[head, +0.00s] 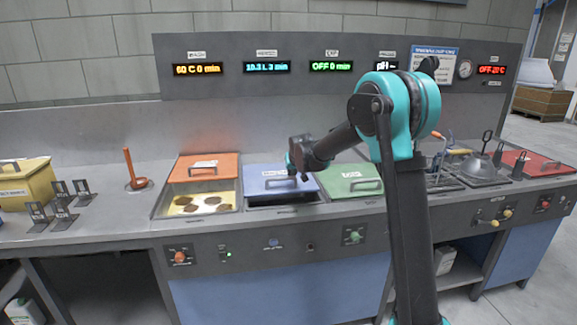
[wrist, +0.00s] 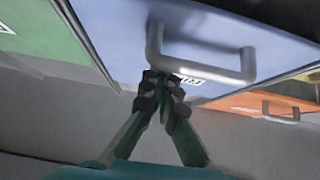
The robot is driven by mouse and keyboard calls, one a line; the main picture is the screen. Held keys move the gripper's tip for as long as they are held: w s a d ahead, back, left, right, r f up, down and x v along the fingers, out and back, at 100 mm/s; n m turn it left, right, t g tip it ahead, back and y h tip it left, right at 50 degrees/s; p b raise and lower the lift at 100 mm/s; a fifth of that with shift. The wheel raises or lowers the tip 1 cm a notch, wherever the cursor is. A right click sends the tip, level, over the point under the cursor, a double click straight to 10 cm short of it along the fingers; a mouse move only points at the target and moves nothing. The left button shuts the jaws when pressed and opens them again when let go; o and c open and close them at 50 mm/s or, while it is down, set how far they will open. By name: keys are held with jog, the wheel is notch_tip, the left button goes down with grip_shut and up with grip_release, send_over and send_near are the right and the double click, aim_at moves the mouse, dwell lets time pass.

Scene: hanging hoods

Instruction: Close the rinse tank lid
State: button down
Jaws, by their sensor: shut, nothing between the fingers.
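The blue lid (head: 262,180), likely the rinse tank's, lies between the orange lid and the green lid. A dark strip of open tank (head: 280,201) shows along its front edge. In the wrist view the blue lid (wrist: 120,25) fills the top, with its grey bar handle (wrist: 205,62) and a small label. My gripper (wrist: 163,85) is shut and empty, its fingertips close to one end of the handle. I cannot tell whether they touch it. In the head view my gripper (head: 303,172) is over the blue lid, and my arm hides part of the lid's right side.
The orange lid (head: 203,163) sits back over an open tank (head: 205,205) holding several brown discs. The green lid (head: 347,182) covers the tank to the right. An upright orange handle (head: 129,168) and a yellow box (head: 25,180) stand at the left.

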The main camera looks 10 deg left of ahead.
jog(key=s+d, duration=0.2)
jog(key=s, duration=0.6)
jog(key=shift+s+d, duration=0.2)
jog(key=shift+s, duration=0.1)
jog(key=shift+s+f, duration=0.1)
jog(key=w+a+r, duration=0.1)
jog(key=w, duration=0.3)
jog(key=v, duration=1)
jog(key=s+d+f+m+g+h, duration=0.1)
jog(key=s+d+f, duration=0.3)
jog(key=s+d, duration=0.35)
jog(key=s+d+f+m+g+h, duration=0.1)
jog(key=s+d+f, duration=0.3)
jog(key=s+d, duration=0.3)
jog(key=s+d+f, duration=0.3)
jog(key=s, duration=0.3)
jog(key=s+d+f+g, duration=0.1)
jog(key=s+d+f, duration=0.2)
jog(key=s, duration=0.4)
jog(key=s+d+f+m+g, duration=0.1)
jog(key=s+d+f, duration=0.2)
jog(key=s+f, duration=0.2)
jog(key=shift+s+d+f, duration=0.2)
jog(key=shift+s+d, duration=0.1)
jog(key=shift+s, duration=0.4)
